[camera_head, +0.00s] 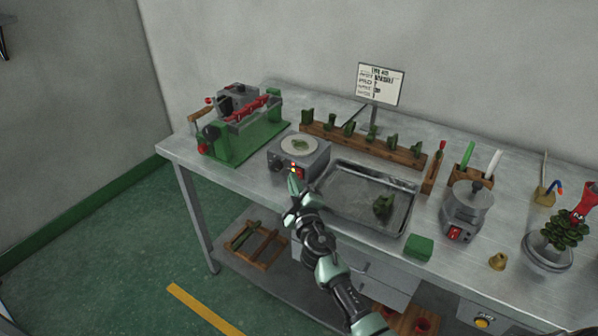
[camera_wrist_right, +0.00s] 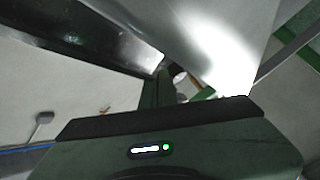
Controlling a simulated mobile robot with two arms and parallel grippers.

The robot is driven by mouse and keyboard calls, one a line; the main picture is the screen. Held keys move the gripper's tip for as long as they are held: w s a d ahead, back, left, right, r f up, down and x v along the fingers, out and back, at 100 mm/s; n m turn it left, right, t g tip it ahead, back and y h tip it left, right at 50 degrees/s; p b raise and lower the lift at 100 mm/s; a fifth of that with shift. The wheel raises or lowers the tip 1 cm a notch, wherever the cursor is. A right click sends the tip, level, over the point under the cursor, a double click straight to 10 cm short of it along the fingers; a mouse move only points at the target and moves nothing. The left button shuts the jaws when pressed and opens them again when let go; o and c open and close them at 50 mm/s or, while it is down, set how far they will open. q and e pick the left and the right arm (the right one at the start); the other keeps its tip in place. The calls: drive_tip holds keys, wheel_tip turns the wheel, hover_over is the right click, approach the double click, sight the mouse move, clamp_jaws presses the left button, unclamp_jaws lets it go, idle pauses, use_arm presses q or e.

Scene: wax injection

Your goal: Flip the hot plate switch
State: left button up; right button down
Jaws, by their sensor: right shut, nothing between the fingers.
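The hot plate (camera_head: 313,153) is a grey box with a round pale top, standing on the metal table left of the tray. The right wrist view shows mostly my own gripper housing, and the switch cannot be made out there. My left gripper is not in view.
A metal tray (camera_head: 345,213) with a dark green piece (camera_head: 383,207) lies right of the hot plate. A green and red clamp machine (camera_head: 241,145) stands left. A wooden rack (camera_head: 345,142) is behind. A grey pot (camera_head: 466,207) and green block (camera_head: 419,247) are farther right.

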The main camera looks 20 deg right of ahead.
drive_tip(key=shift+w+d, duration=0.1)
drive_tip(key=shift+w+d, duration=0.1)
drive_tip(key=shift+d, duration=0.05)
drive_tip(key=shift+r, duration=0.2)
drive_tip(key=shift+w+d+r, duration=0.2)
drive_tip(key=shift+d+r, duration=0.25)
drive_tip(key=shift+r, duration=0.25)
idle(1.0)
drive_tip(key=shift+f, duration=0.1)
idle(0.3)
drive_tip(key=shift+s+a+f+b, duration=0.45)
drive_tip(key=shift+s+a+f, duration=0.2)
drive_tip(key=shift+a+f, duration=0.1)
drive_tip(key=shift+s+a+f, duration=0.1)
drive_tip(key=shift+s+a, duration=0.3)
drive_tip(key=shift+a, duration=0.2)
drive_tip(key=shift+s+a, duration=0.4)
drive_tip(key=shift+a, duration=0.15)
drive_tip(key=shift+f, duration=0.1)
